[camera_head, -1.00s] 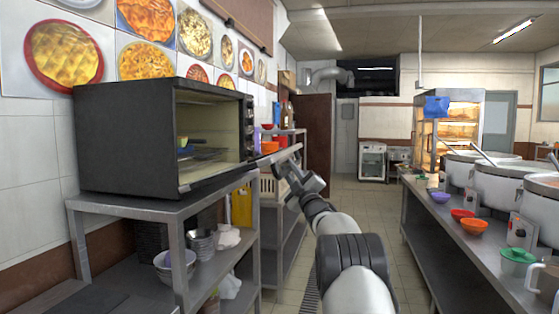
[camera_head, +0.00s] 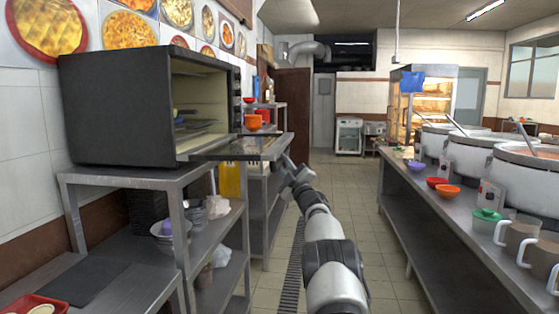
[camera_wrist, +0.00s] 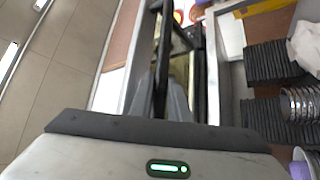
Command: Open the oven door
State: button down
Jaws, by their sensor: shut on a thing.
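The black oven (camera_head: 115,110) stands on a grey metal table at the left, with its front facing right. Its glass door (camera_head: 245,148) is hinged down and lies about level, so the lit interior with racks shows above it. My gripper (camera_head: 289,160) is at the door's outer edge and is shut on the door there. In the wrist view, my gripper (camera_wrist: 168,85) reaches over dark bars near the door; the exact grip on the handle is hard to make out.
The metal table (camera_head: 125,178) has a lower shelf with bowls (camera_head: 170,235). A shelf rack with orange bowls (camera_head: 253,122) stands beyond the door. A long counter (camera_head: 440,205) with stockpots (camera_head: 467,155) runs along the right. The tiled aisle (camera_head: 345,195) between is clear.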

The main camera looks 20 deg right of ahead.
jog(key=shift+w+a+f, duration=0.1)
jog(key=shift+a+f, duration=0.1)
jog(key=shift+f, duration=0.05)
jog(key=c, duration=1.7)
grip_release()
jog(key=shift+o, duration=0.2)
jog(key=shift+d, duration=0.1)
jog(key=shift+s, duration=0.3)
jog(key=v, duration=1.6)
jog(key=shift+s+f, duration=0.3)
jog(key=shift+s, duration=0.05)
jog(key=shift+d, duration=0.1)
